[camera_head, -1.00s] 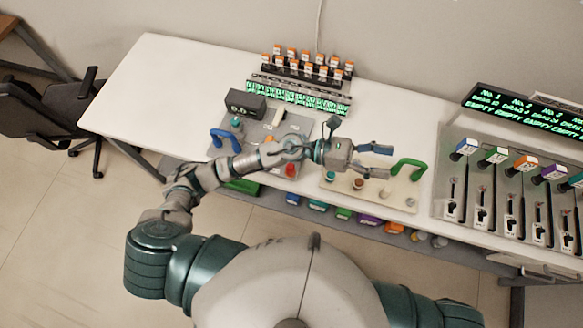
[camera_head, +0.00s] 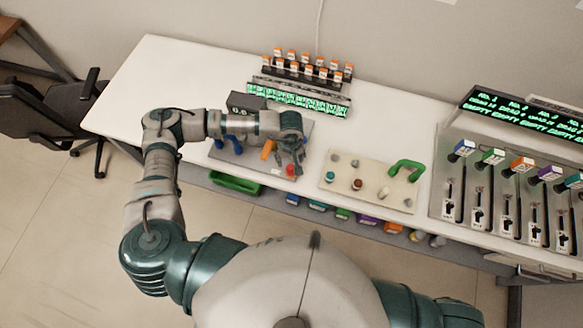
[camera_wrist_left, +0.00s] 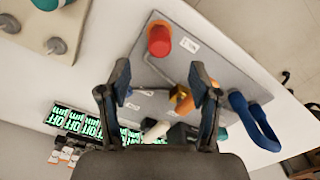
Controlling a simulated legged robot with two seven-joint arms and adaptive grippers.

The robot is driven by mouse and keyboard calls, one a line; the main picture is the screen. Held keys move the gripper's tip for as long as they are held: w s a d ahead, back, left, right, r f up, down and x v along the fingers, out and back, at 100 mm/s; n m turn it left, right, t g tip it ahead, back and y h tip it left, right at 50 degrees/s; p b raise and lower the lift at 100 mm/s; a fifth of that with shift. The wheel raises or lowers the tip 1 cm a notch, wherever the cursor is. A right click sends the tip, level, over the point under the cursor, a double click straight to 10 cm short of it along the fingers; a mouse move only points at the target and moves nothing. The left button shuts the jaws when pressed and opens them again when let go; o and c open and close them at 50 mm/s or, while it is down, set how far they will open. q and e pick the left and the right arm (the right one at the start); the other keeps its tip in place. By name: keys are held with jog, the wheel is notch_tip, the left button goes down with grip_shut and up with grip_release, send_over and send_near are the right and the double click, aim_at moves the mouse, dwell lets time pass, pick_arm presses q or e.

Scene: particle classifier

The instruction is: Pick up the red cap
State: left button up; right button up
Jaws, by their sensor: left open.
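The red cap (camera_head: 291,169) is a short red cylinder near the front right corner of the grey board (camera_head: 217,154). In the left wrist view the red cap (camera_wrist_left: 159,42) stands just beyond my fingertips, roughly centred between them. My left gripper (camera_head: 290,157) points down over the board's right side, close behind the cap. In the left wrist view my left gripper (camera_wrist_left: 159,80) is open, with nothing between its fingers. Contact with the cap does not show. My right gripper is not in view.
An orange piece (camera_head: 268,149) and a blue handle (camera_head: 234,143) stand left of the cap on the board. A beige board (camera_head: 345,184) with a green handle (camera_head: 407,166) lies to the right. Capped bottles (camera_head: 308,68) and a green-lettered display (camera_head: 300,98) stand behind.

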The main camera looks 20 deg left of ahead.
aim_at(290, 166)
pick_arm(q)
notch_tip(290, 166, down, 3)
jog(key=shift+f, duration=0.1)
notch_tip(290, 166, down, 4)
jog(key=shift+a+f+p, duration=0.1)
jog(key=shift+f+p, duration=0.05)
jog(key=shift+p, duration=0.8)
jog(key=shift+f, duration=0.45)
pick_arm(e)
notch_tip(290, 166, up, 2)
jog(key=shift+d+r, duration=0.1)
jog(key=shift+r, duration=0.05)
pick_arm(q)
jog(key=shift+d, duration=0.2)
jog(key=shift+c, duration=0.2)
jog(key=c, duration=0.4)
jog(key=shift+a, duration=0.1)
jog(key=c, duration=0.7)
jog(key=shift+r, duration=0.1)
jog(key=shift+c, duration=0.2)
jog(key=shift+r, duration=0.1)
